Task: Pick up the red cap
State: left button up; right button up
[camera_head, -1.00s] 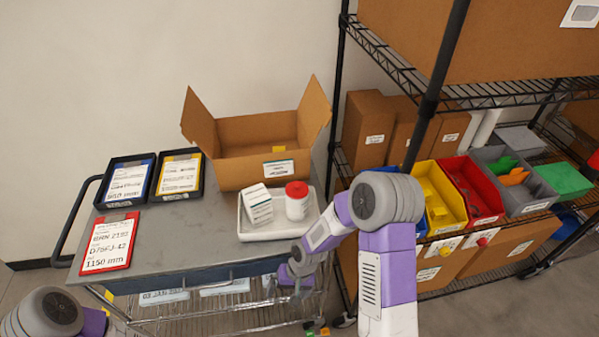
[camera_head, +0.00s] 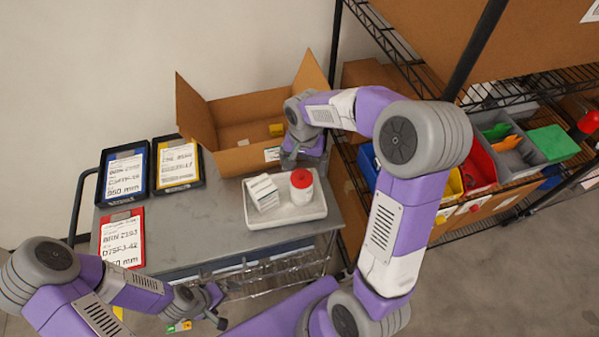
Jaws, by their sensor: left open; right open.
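The red cap (camera_head: 301,179) sits on top of a white bottle (camera_head: 302,195). The bottle stands upright on the right side of a white tray (camera_head: 257,219) on the grey cart. My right gripper (camera_head: 303,158) is just behind and above the cap, near the front right corner of the cardboard box; it points down and looks empty. I cannot tell its exact gap to the cap. My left gripper (camera_head: 215,309) is open and empty, low in front of the cart's near edge.
An open cardboard box (camera_head: 232,122) stands behind, holding a yellow item (camera_head: 277,130). Framed cards lie on the left of the cart (camera_head: 195,234). A wire shelf with coloured bins (camera_head: 479,165) stands at right.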

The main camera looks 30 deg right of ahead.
aim_at(302, 175)
jog(key=f, duration=0.5)
jog(key=shift+w+a, duration=0.15)
jog(key=shift+w, duration=0.1)
jog(key=c, duration=1.1)
